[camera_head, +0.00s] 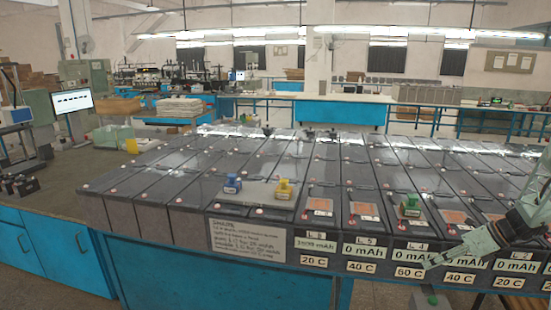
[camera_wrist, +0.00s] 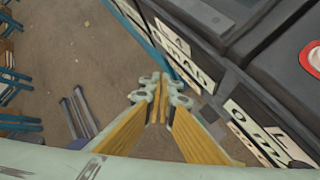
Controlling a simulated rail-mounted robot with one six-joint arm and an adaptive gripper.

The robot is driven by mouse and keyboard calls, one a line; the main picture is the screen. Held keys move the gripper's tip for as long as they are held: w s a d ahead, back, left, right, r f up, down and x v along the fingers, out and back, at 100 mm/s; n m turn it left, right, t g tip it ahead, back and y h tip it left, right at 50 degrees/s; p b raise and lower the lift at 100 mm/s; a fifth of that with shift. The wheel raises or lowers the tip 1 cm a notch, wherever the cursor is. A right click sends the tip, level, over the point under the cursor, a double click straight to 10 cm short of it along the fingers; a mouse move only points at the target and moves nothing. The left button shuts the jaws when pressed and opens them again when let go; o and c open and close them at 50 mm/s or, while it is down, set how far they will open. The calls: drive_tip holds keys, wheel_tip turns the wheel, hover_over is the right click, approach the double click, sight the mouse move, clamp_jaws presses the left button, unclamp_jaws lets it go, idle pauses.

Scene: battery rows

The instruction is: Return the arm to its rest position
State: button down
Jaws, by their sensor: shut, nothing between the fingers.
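My gripper (camera_head: 428,264) is at the lower right of the head view, in front of the battery rows, by the capacity labels on their front. My arm comes in from the right edge. In the wrist view my gripper (camera_wrist: 160,85) points down over the brown floor, beside the labelled battery front. Its yellow-padded fingers meet, with nothing between them.
Dark battery rows (camera_head: 190,187) fill the bench. A blue clamp-like piece (camera_head: 232,184) and a yellow one (camera_head: 284,189) stand on a grey plate. A green one (camera_head: 410,207) stands on a battery at right. Bare floor (camera_wrist: 80,60) lies below the gripper.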

drive_tip(key=s+a+r+n+g+h, duration=0.1)
drive_tip(key=s+a+r+n, duration=0.4)
drive_tip(key=a+r, duration=0.45)
drive_tip(key=s+a+r+n+g+h, duration=0.1)
drive_tip(key=s+a+r+n, duration=0.35)
drive_tip(key=a+r, duration=0.5)
drive_tip(key=s+a+r+n+g+h, duration=0.1)
drive_tip(key=s+a+r+n, duration=0.35)
drive_tip(key=a+r, duration=0.45)
drive_tip(key=s+a+r+n+h, duration=0.1)
drive_tip(key=s+a+r+n, duration=0.2)
drive_tip(key=s, duration=0.8)
drive_tip(key=s+a+r+n+t+h, duration=0.1)
drive_tip(key=s+a+r+n, duration=0.2)
drive_tip(key=s+n, duration=0.5)
drive_tip(key=s+a+r+n+t+h, duration=0.1)
drive_tip(key=s+a+r+n, duration=0.2)
drive_tip(key=s, duration=1.1)
drive_tip(key=shift+s+a+r+n+h, duration=0.15)
drive_tip(key=shift+s+a+n+h, duration=0.2)
drive_tip(key=shift+a+n, duration=1.05)
drive_tip(key=shift+w+d, duration=0.1)
drive_tip(key=shift+d, duration=0.2)
